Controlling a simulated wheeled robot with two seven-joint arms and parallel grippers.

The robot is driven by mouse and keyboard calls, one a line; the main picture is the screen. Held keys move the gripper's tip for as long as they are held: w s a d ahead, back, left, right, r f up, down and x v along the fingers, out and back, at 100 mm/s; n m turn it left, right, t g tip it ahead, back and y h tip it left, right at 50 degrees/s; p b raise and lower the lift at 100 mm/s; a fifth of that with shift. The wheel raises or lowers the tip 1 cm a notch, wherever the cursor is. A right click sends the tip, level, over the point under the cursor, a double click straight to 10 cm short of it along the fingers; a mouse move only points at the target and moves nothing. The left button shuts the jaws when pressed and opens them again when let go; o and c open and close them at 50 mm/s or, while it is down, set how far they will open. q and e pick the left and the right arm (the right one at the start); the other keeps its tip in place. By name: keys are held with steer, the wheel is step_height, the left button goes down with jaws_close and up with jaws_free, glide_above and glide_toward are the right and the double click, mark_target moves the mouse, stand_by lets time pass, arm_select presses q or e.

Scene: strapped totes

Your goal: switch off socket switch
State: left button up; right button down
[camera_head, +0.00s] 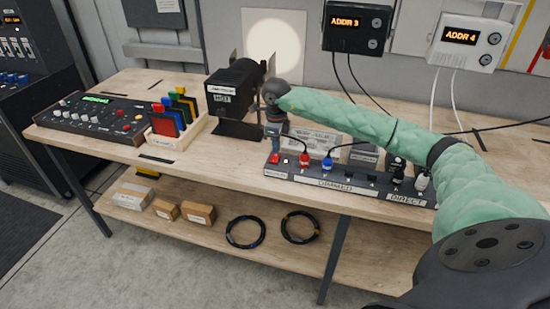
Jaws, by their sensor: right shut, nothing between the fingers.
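A long dark socket strip (345,186) lies along the front of the workbench. A red switch (274,158) sits at its left end, with a small white-lit spot beside it. A red plug, a blue plug, a black plug and a white plug stand in the strip. My right arm reaches in from the right, and my right gripper (273,147) points down just above the red switch. Its fingers are shut and empty. I cannot tell whether the fingertips touch the switch. Whether the switch is on or off is too small to tell. My left gripper is out of view.
A black spotlight (234,92) stands behind the strip. A rack of coloured filters (174,128) and a control console (92,117) stand to the left. Wall boxes ADDR 3 (357,26) and ADDR 4 (467,42) have hanging cables. Boxes and cable coils lie on the lower shelf.

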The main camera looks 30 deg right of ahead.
mark_target(275, 155)
steer(key=shift+f+b, duration=0.7)
steer(key=shift+f, duration=0.25)
stand_by(0.8)
steer(key=shift+r, duration=0.15)
steer(key=shift+r+p, duration=0.9)
steer(key=shift+r, duration=2.5)
steer(key=shift+a, duration=0.1)
